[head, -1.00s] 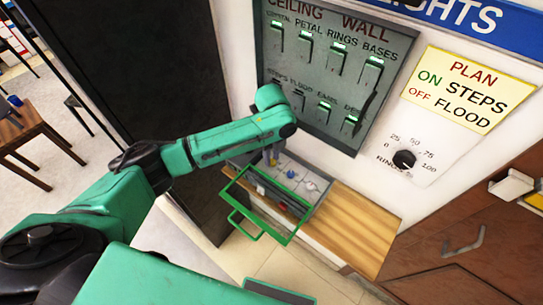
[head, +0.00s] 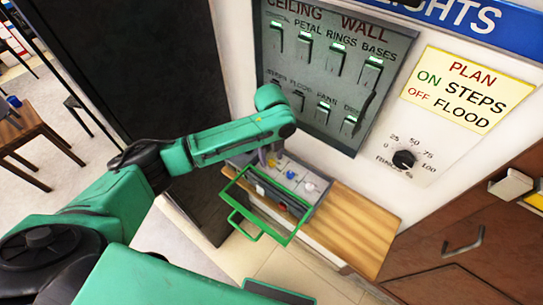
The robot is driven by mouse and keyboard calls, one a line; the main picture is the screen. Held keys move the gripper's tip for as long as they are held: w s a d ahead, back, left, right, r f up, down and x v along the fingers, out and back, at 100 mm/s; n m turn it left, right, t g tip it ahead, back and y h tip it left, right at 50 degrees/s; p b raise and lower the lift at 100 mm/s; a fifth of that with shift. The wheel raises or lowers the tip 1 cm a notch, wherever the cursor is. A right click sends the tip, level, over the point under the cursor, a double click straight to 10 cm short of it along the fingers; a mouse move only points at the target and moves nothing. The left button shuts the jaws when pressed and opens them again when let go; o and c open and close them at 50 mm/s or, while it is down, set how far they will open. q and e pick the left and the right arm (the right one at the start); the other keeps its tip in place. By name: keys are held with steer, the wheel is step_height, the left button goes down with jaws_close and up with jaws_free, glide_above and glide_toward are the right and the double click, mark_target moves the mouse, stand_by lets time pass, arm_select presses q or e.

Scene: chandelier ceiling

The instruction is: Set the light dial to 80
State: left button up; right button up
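The light dial (head: 404,159) is a round black knob on a white plate on the wall, at the right. The numbers 25, 50, 75 and 100 run around it, with a label at its lower left. Its exact setting is too small to read. My green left arm reaches in from the left and bends near the switch panel. My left gripper (head: 268,157) shows only as small dark tips below the last link, left of the dial and apart from it. Its opening cannot be made out. My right gripper is not in view.
A grey switch panel (head: 336,62) with several lit switches is left of the dial. A yellow sign (head: 468,90) reads plan, on steps, off flood. Brown cabinet doors (head: 440,280) are below right.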

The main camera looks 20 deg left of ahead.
arm_select(q)
step_height(320, 180, up, 10)
steer(key=r+b, duration=0.1)
steer(key=b, duration=0.2)
step_height(320, 180, up, 4)
glide_above(272, 161)
steer(key=shift+a+f, duration=0.1)
steer(key=shift+f, duration=0.15)
